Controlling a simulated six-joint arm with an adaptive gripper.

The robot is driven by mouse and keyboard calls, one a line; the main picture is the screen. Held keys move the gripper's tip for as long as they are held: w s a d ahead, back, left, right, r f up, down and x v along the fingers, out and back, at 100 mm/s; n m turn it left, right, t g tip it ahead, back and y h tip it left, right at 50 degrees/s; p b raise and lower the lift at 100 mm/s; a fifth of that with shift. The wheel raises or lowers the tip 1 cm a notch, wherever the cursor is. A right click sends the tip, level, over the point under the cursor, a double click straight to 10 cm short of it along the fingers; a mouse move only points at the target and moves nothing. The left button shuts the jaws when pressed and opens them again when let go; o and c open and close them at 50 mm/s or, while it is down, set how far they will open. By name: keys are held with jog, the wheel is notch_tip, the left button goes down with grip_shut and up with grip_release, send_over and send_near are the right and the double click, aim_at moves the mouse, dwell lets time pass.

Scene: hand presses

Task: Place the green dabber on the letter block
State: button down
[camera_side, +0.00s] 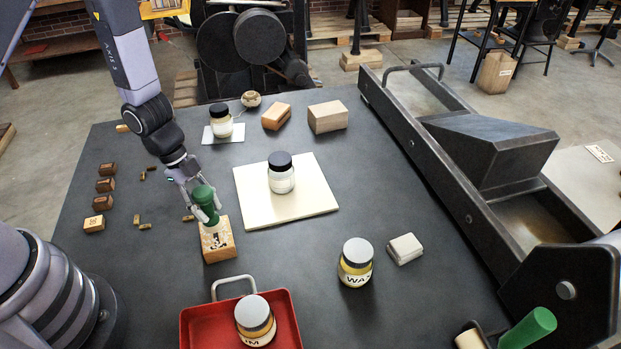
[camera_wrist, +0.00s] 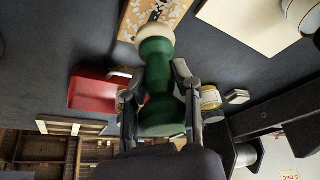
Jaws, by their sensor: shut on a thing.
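The green dabber (camera_side: 205,197) is upright in my gripper (camera_side: 202,205), pale pad end down, over the wooden letter block (camera_side: 219,250). I cannot tell whether the pad touches the block. The pad and my fingers hide part of the block's top.
A red tray (camera_side: 194,335) with a jar stands in front of the block. A cream board (camera_side: 310,204) with a dark-lidded jar lies to the right. A wax jar (camera_side: 356,262) and small white block (camera_side: 405,249) stand farther right. Small wooden pieces (camera_side: 104,185) lie left.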

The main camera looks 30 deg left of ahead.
jog(key=shift+f, duration=0.95)
jog(key=c, duration=0.8)
grip_release()
jog(key=shift+f, duration=0.1)
jog(key=shift+o, duration=0.2)
